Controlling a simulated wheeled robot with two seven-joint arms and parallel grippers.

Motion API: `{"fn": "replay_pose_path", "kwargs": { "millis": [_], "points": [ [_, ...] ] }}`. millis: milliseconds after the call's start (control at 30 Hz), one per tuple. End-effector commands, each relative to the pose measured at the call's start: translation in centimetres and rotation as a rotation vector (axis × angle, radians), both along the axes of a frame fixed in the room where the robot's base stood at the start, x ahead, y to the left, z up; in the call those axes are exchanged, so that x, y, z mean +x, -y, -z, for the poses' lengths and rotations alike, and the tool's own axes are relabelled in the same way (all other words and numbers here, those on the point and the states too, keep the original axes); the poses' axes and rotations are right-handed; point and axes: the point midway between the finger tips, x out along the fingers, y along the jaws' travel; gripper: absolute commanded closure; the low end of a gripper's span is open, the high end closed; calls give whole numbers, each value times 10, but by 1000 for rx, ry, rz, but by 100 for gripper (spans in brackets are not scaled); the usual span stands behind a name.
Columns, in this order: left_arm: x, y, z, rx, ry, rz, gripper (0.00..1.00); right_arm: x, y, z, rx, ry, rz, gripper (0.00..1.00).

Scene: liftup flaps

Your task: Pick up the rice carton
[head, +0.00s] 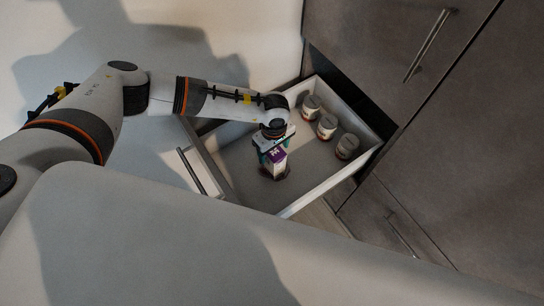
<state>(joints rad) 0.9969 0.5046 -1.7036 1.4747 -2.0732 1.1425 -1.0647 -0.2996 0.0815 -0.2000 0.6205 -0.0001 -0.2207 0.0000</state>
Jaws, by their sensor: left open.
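My left arm reaches in from the left, and my left gripper (273,153) is right above the carton, pointing down. The fingers are open and appear to be around or beside the carton's top; I cannot tell whether they touch it. The carton's lower part is dark and small in view. My right gripper is not in view.
Three cans stand in a row along the drawer's right side: a far can (311,106), a middle can (327,126) and a near can (347,146). The drawer walls surround them. A cabinet door with a long handle (430,45) rises behind. The drawer's front left floor is clear.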

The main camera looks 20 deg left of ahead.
Motion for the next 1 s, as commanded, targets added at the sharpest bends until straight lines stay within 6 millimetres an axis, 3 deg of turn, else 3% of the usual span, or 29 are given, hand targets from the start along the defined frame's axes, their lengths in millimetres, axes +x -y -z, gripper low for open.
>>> {"fn": "replay_pose_path", "kwargs": {
  "millis": [267, 567, 900, 1000],
  "points": [
    [3, -6, 38, 1, -3, 0, 29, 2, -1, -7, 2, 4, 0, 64],
    [3, -7, 42, 0, -1, 1, 31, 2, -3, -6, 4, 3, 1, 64],
    [3, -7, 41, 0, -1, 0, 86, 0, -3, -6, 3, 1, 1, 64],
    [4, -6, 41, -1, 0, 0, 95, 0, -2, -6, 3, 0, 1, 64]
  ]
}}
